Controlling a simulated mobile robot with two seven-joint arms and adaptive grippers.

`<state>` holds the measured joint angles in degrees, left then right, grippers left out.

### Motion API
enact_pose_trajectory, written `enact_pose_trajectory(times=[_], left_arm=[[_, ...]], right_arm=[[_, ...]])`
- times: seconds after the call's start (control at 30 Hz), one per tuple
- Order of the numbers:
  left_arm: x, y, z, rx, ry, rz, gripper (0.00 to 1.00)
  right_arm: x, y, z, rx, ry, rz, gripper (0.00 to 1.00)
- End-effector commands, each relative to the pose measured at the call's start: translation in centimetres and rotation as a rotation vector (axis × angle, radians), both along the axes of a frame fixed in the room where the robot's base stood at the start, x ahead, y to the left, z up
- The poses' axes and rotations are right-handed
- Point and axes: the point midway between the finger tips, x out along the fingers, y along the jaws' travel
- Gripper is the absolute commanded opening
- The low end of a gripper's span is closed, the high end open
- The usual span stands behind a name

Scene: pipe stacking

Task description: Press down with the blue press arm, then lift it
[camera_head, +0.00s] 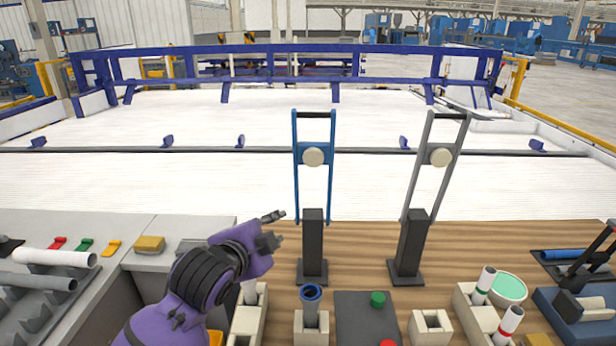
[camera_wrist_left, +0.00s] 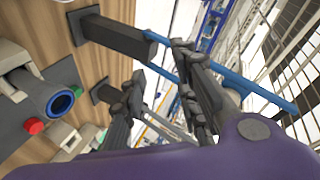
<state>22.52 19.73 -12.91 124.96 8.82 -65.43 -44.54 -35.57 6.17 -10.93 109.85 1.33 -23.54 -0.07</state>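The blue press arm (camera_head: 296,180) stands upright on its dark post (camera_head: 313,245), with a black bar (camera_head: 314,114) across the top and a cream disc (camera_head: 313,157) between its rails. My left gripper (camera_head: 277,229) is just left of the post, below the disc, with its fingers apart and nothing between them. In the left wrist view the blue press arm (camera_wrist_left: 262,94) runs behind the fingers of my left gripper (camera_wrist_left: 160,100); I cannot tell whether they touch it. My right gripper is not in view.
A grey press arm (camera_head: 416,180) stands upright to the right. Below the blue press, a blue-rimmed pipe (camera_head: 311,292) stands in a cream holder (camera_head: 311,328). A control box (camera_head: 358,310) has green and red buttons. A rack with white and grey pipes (camera_head: 55,258) is at left.

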Motion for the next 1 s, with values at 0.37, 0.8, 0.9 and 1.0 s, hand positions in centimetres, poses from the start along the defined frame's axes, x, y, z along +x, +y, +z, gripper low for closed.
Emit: enact_pose_trajectory(times=[0.37, 0.8, 0.9, 1.0], left_arm=[[5.8, -6.5, 20.4, 0.323, -0.463, -0.213, 0.29], [10.7, -8.9, 21.5, 0.34, -0.487, -0.222, 0.29], [11.9, -9.3, 21.6, 0.341, -0.488, -0.22, 0.29], [12.7, -9.7, 21.5, 0.34, -0.489, -0.221, 0.29]], right_arm=[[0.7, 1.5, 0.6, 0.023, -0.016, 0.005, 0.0], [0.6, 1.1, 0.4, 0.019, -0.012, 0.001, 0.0], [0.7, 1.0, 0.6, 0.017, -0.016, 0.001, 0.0], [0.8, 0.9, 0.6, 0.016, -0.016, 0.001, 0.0]])
